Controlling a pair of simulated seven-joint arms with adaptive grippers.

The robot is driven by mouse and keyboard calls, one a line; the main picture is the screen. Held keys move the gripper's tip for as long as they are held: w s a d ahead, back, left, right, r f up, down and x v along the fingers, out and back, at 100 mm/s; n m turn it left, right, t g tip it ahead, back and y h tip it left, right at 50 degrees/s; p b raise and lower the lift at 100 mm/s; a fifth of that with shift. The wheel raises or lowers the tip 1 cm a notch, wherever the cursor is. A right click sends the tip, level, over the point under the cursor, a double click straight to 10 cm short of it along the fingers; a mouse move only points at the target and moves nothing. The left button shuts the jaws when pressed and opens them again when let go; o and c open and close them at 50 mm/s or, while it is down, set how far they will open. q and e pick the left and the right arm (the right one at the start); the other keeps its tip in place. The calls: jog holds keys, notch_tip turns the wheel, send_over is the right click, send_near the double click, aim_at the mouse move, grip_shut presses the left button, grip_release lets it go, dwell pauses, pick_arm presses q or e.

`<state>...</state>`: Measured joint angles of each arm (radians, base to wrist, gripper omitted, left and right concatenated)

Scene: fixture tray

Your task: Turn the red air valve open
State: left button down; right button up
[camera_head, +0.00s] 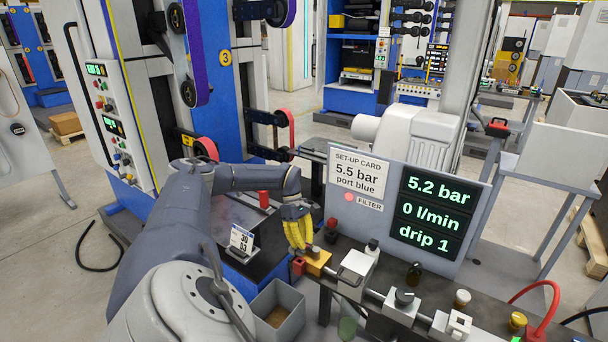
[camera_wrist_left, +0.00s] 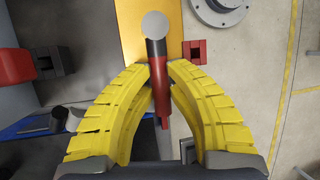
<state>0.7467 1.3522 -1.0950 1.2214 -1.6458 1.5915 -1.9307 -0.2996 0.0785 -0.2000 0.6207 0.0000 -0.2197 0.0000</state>
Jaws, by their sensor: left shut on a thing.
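The red air valve handle (camera_wrist_left: 159,88) lies between the two yellow ribbed fingers of my left gripper (camera_wrist_left: 160,68) in the left wrist view. The fingers are shut on it. A black collar and a round grey cap sit at its far end, over a yellow-orange block (camera_wrist_left: 136,28). In the head view my left gripper (camera_head: 300,246) reaches down to the orange block (camera_head: 316,263) at the left end of the bench row, and its fingers mostly hide the handle. My right gripper is not in view.
A display panel (camera_head: 472,185) reads 5.2 bar, 0 l/min and drip 1. Its set-up card (camera_head: 358,174) reads 5.5 bar, port blue. A grey open bin (camera_head: 276,305) stands below left.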

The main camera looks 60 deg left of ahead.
pick_arm(q)
jog(key=c, duration=1.3)
grip_release()
jog(key=v, duration=1.2)
jog(key=shift+w+f, duration=0.1)
